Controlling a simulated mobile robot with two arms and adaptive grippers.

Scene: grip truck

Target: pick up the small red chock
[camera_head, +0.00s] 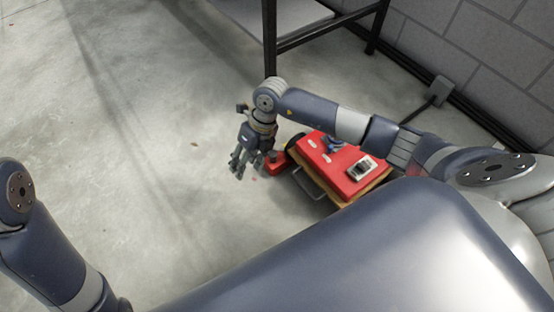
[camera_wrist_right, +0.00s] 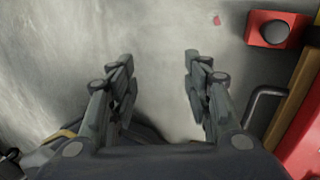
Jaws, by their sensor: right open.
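The small red chock (camera_head: 274,168) lies on the floor against the near left corner of the red-topped truck (camera_head: 335,180). In the right wrist view the chock (camera_wrist_right: 258,38) is at the top right, a red block with a dark round knob. My right gripper (camera_head: 239,172) points down just left of the chock, apart from it. Its two fingers are spread and empty in the right wrist view (camera_wrist_right: 157,65), with bare floor between them. My left arm shows at the lower left, but its gripper is out of view.
The truck has a metal handle (camera_head: 309,184) on its near left side and a grey-and-white device (camera_head: 361,168) on top. A dark-framed table (camera_head: 269,40) stands behind, by a block wall. The concrete floor left of my right gripper is mostly clear.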

